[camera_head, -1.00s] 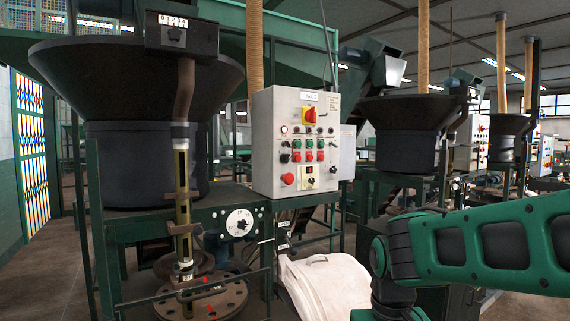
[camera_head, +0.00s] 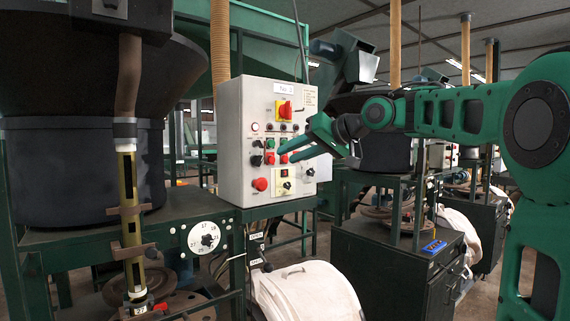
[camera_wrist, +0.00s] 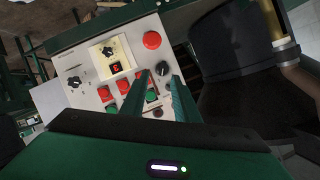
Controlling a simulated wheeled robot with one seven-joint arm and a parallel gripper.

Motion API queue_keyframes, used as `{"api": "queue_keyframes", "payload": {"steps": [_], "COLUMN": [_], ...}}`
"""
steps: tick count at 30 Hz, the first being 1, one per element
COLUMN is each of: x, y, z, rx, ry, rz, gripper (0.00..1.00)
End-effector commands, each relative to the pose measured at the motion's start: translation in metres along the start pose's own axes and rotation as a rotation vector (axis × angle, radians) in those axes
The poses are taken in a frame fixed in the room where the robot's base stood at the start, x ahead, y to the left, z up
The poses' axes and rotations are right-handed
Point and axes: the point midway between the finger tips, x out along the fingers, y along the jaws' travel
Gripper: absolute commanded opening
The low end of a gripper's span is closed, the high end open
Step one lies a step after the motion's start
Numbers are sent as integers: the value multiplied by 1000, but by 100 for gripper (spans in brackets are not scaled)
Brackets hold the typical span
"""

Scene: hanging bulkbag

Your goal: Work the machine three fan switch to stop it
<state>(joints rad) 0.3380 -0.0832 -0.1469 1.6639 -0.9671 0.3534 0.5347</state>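A pale grey control box (camera_head: 231,137) stands left of centre in the head view. Its number label (camera_head: 286,88) is too small to read surely. Its face has green buttons (camera_head: 270,143), red buttons (camera_head: 270,159), black selector switches (camera_head: 256,160), and a red-and-yellow main switch (camera_head: 284,109). I cannot read which switch is the fan switch. My gripper (camera_head: 286,154) is close before the button rows, fingers apart and empty. In the wrist view a black switch (camera_wrist: 162,68) and a green button (camera_wrist: 152,95) show between or behind the fingers; contact cannot be told.
A big dark hopper (camera_head: 80,165) and a scale column (camera_head: 130,205) stand to the left. A white bag (camera_head: 305,290) lies below the box. A dark cabinet (camera_head: 385,265) and more machines stand at the right. A red mushroom button (camera_wrist: 152,40) shows in the wrist view.

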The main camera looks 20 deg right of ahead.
Motion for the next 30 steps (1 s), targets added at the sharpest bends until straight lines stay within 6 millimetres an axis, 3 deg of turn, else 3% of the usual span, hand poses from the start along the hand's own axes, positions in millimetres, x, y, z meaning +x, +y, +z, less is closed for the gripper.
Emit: {"api": "queue_keyframes", "payload": {"steps": [8, 21, 30], "x": [20, 94, 111], "y": [-12, -17, -17], "z": [-6, -5, -6], "rx": [-7, -8, -9], "ry": [6, 4, 6], "rz": [-36, -36, -34], "gripper": [28, 28, 28]}}
